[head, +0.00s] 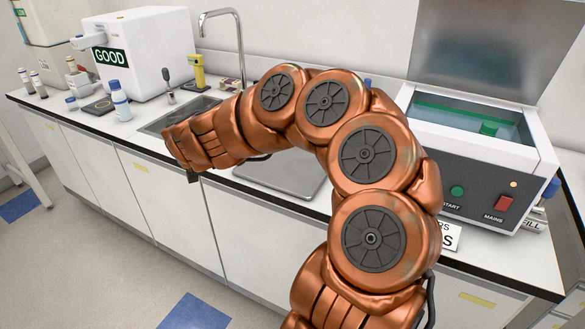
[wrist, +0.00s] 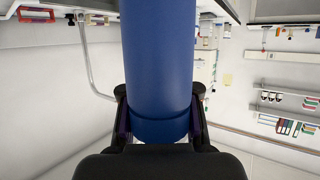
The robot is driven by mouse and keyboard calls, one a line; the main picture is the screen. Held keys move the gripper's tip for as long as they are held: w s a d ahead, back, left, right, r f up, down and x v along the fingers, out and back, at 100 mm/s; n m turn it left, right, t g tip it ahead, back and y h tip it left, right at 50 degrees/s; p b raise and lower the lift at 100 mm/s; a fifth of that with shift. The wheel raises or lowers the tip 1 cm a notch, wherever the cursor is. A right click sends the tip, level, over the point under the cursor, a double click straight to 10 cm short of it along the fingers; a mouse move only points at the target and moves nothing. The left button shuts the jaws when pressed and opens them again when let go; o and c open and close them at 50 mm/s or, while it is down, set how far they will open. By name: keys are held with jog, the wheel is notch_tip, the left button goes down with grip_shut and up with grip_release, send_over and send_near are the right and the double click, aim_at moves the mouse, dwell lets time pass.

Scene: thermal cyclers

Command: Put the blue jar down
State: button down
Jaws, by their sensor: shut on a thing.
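A blue jar (wrist: 158,65) fills the middle of the wrist view, running from the top edge down to the gripper. My gripper (wrist: 160,125) is shut on it, with one dark finger against each side. The far end of the jar is cut off by the frame. In the head view, my copper-coloured arm reaches left across the counter, with its end over the front edge near the sink. The jar cannot be made out there, and the gripper is mostly hidden by the arm.
The white counter (head: 72,122) carries a white machine marked GOOD (head: 150,55), several small bottles, a sink (head: 180,112) with a tall tap (head: 240,45), and an open water bath (head: 470,120) at right. Some counter in front of the GOOD machine is bare.

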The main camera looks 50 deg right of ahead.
jog(key=s+d+f+b, duration=0.25)
jog(key=d+b, duration=0.25)
jog(key=d, duration=0.6)
jog(key=s+d+f+b, duration=0.2)
jog(key=s+d+b, duration=0.3)
jog(key=s+d, duration=0.35)
jog(key=s+d+f+b, duration=0.3)
jog(key=s+d+b, duration=0.3)
jog(key=s, duration=0.4)
jog(key=shift+n+y, duration=0.3)
jog(key=shift+n, duration=0.1)
jog(key=w+d+p, duration=0.1)
jog(key=w+d, duration=0.1)
jog(key=w, duration=0.2)
jog(key=w+d+p, duration=0.1)
jog(key=w+d, duration=0.1)
jog(key=w, duration=0.3)
jog(key=w+d+f+p, duration=0.1)
jog(key=w+d, duration=0.1)
jog(key=w, duration=0.3)
jog(key=shift+w, duration=0.2)
jog(key=shift+w+f, duration=0.1)
jog(key=shift+f, duration=1.7)
jog(key=shift+f+b, duration=0.15)
jog(key=shift+b, duration=0.2)
jog(key=c, duration=0.8)
grip_release()
jog(key=shift+c, duration=0.2)
